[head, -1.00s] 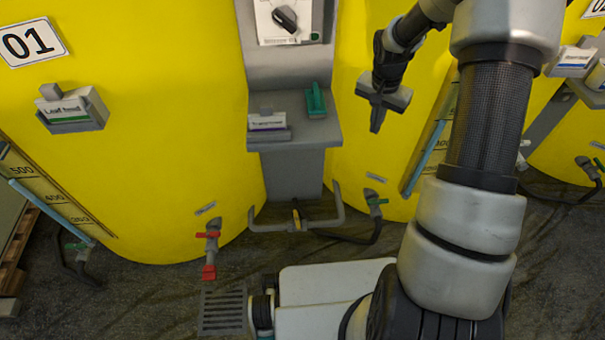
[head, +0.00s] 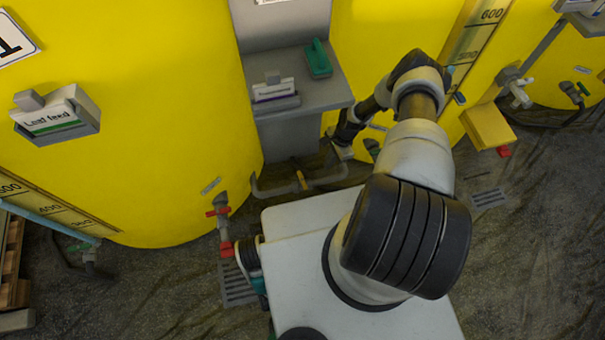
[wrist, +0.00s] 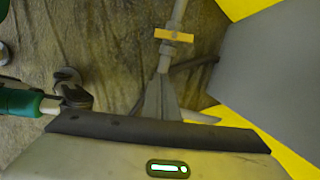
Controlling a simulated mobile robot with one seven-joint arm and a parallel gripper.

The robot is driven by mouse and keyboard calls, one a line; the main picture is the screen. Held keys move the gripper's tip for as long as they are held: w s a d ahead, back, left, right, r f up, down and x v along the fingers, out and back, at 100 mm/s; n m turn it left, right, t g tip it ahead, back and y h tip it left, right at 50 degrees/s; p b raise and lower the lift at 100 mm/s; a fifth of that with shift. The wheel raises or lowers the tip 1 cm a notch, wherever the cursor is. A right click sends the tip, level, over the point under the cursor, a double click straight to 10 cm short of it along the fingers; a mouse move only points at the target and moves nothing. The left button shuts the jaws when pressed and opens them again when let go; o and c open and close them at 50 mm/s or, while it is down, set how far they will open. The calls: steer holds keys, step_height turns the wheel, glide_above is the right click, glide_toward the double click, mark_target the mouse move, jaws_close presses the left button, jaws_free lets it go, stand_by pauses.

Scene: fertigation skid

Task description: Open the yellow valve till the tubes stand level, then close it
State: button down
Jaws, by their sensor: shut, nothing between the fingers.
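The yellow valve (head: 301,180) sits on the low grey pipe between the two big tanks. Its handle lies across the pipe, and it also shows in the wrist view (wrist: 174,36). My gripper (head: 342,152) is shut and empty, low between the tanks, to the right of the valve and apart from it. In the wrist view the closed fingers (wrist: 162,68) point towards the handle. The left sight tube (head: 38,222) is blue on its scale; its upper part is out of view. The right scale (head: 478,38) is partly covered by my arm, so levels cannot be compared.
A red-handled tap (head: 218,212) stands left of the valve. A grey shelf (head: 290,110) with a label holder (head: 275,92) and a green item (head: 318,60) overhangs the pipe. A yellow box (head: 487,126) is at the right. A floor grate (head: 238,285) lies beside my base.

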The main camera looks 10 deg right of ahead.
mark_target(302, 181)
steer(key=shift+s+a+f+b, duration=0.15)
steer(key=shift+a+f+b, duration=0.55)
steer(key=shift+a+f, duration=0.7)
steer(key=shift+s+a+f+b, duration=0.15)
steer(key=shift+a+f+b, duration=0.6)
steer(key=shift+f, duration=1.15)
steer(key=shift+s+a+f+b, duration=0.15)
steer(key=shift+a+f+b, duration=0.45)
steer(key=shift+a+f, duration=0.8)
steer(key=shift+d+f, duration=0.25)
